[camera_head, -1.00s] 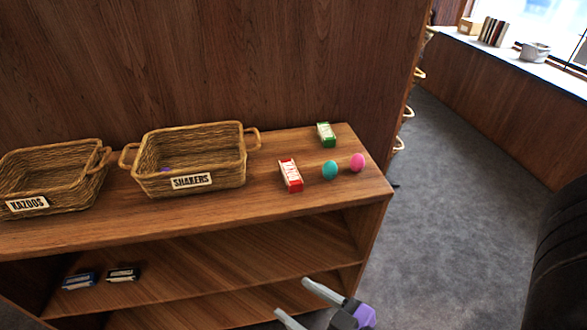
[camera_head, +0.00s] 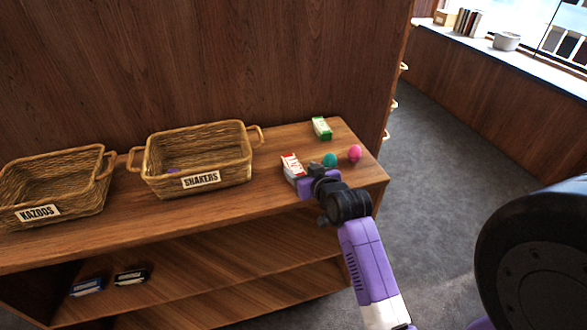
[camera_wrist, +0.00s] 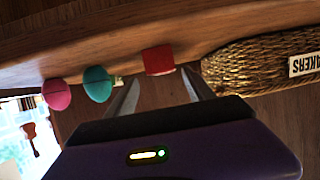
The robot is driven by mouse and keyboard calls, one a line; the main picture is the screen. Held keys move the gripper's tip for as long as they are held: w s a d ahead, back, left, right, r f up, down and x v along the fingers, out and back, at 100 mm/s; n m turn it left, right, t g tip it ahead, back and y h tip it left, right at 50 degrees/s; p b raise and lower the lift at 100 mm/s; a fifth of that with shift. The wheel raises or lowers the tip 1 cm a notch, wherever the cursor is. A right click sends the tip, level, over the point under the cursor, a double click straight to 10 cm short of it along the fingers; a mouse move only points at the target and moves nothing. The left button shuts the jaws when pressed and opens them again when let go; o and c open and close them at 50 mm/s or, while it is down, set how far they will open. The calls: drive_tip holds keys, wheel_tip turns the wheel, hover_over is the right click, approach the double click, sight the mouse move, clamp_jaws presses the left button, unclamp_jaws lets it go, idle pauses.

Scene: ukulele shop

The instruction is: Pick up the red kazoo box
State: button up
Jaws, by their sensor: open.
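The red kazoo box (camera_head: 291,164), red with a white label, stands on the wooden shelf top to the right of the shakers basket. My gripper (camera_head: 309,178) is at the front of the box, and my wrist hides the box's lower part in the head view. In the wrist view my gripper (camera_wrist: 160,92) is open, with its two fingers spread and nothing between them. The red box (camera_wrist: 159,60) shows just beyond the fingertips, roughly between them. I cannot tell whether a finger touches it.
A teal egg shaker (camera_head: 330,160) and a pink one (camera_head: 355,153) stand close right of the box. A green box (camera_head: 322,128) is behind. The shakers basket (camera_head: 225,168) is left, the kazoos basket (camera_head: 88,203) further left. A wooden panel (camera_head: 200,60) rises behind.

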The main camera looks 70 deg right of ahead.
sight(293, 164)
drive_tip(key=shift+w+p+x, duration=0.2)
drive_tip(key=shift+p+x, duration=0.2)
drive_tip(key=shift+x, duration=3.15)
drive_tip(key=shift+a+r, duration=0.15)
clamp_jaws()
drive_tip(key=shift+r, duration=0.15)
